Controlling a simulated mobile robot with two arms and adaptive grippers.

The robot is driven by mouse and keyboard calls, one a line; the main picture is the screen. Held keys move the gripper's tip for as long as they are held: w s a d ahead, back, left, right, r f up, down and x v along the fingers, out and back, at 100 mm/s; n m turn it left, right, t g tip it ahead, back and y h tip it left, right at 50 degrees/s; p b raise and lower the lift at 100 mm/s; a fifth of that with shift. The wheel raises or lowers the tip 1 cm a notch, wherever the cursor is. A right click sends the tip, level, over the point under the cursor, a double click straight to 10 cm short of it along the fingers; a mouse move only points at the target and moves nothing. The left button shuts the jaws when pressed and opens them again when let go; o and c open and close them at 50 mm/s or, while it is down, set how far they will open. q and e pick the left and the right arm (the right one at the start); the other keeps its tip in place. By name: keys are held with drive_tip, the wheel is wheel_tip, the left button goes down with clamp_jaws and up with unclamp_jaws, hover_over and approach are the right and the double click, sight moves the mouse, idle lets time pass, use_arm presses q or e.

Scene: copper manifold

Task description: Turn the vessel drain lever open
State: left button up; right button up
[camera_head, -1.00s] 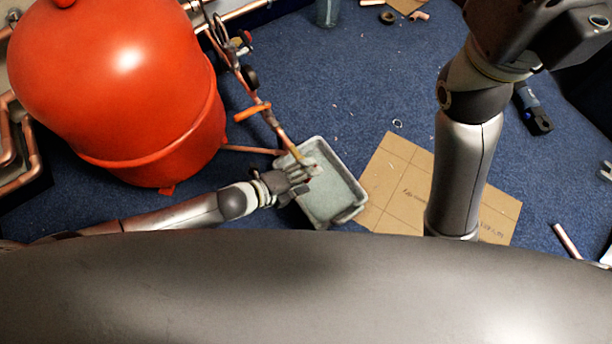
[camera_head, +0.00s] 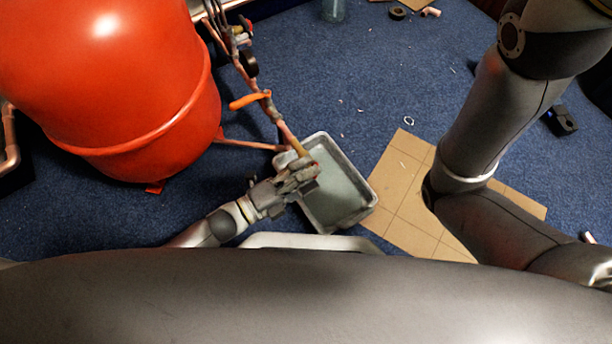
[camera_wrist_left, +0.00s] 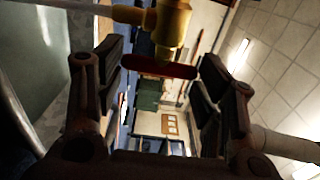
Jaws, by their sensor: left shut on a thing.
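The drain lever is a dark red bar (camera_wrist_left: 160,67) on a brass valve body (camera_wrist_left: 168,22), seen in the left wrist view. My left gripper (camera_wrist_left: 161,82) is closed across this bar, with one finger at each end of it. In the head view, my left gripper (camera_head: 305,173) is at the end of the copper drain pipe (camera_head: 285,132), over the edge of a grey tray; there the lever is mostly hidden by the gripper. The pipework stands beside the big orange-red vessel (camera_head: 120,70). My right gripper is out of view.
The grey tray (camera_head: 338,196) lies on the blue carpet below the valve. An orange handle (camera_head: 250,100) sits higher on the pipe. A cardboard sheet (camera_head: 405,195) lies right of the tray. Carpet beyond the tray is mostly clear, with small scraps.

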use_arm(q)
drive_tip(key=shift+w+a+f, duration=0.1)
drive_tip(key=shift+w, duration=0.05)
idle(0.3)
drive_tip(key=o, duration=1)
drive_tip(key=v, duration=1.2)
